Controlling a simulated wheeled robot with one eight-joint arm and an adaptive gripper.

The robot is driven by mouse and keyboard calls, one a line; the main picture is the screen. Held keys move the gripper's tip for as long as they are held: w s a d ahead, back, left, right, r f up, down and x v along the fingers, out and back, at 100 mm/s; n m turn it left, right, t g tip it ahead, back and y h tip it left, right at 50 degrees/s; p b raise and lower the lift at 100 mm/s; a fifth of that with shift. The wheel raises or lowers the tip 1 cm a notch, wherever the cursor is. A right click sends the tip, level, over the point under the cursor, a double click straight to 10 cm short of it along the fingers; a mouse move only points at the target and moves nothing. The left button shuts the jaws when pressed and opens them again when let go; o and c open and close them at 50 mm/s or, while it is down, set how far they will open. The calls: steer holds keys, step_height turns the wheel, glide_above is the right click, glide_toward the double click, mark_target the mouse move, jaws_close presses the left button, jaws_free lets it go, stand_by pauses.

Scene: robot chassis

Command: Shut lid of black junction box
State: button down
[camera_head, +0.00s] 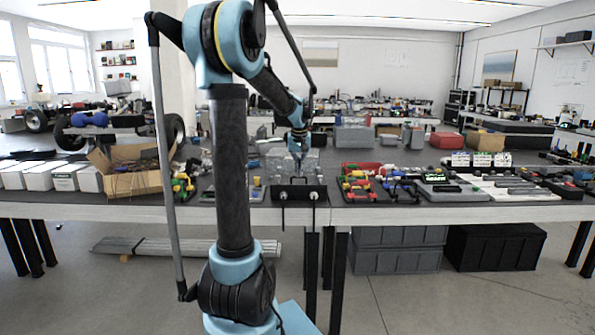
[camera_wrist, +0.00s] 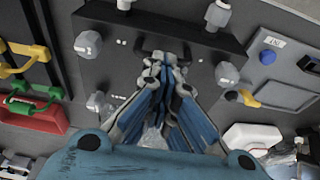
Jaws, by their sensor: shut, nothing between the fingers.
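The black junction box (camera_head: 298,193) sits at the front edge of the workbench in the head view, with two cables hanging from its front. A clear, see-through panel, which looks like its lid (camera_head: 272,160), stands raised behind it. In the wrist view the black box body (camera_wrist: 185,28) spans the top, with grey hexagonal fittings and a dark handle-like part. My gripper (camera_head: 300,172) points down over the box, and its blue and grey fingers (camera_wrist: 165,62) are closed together and empty. Whether the fingertips touch the box or lid I cannot tell. My gripper hides part of the lid.
A cardboard box (camera_head: 135,182) and white boxes (camera_head: 65,177) stand on the left of the bench (camera_head: 400,213). A tray of red, yellow and green parts (camera_head: 360,184) lies just right of the junction box. More devices lie farther right.

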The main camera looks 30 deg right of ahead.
steer(key=shift+a, duration=0.1)
steer(key=v, duration=1.4)
steer(key=shift+w, duration=0.2)
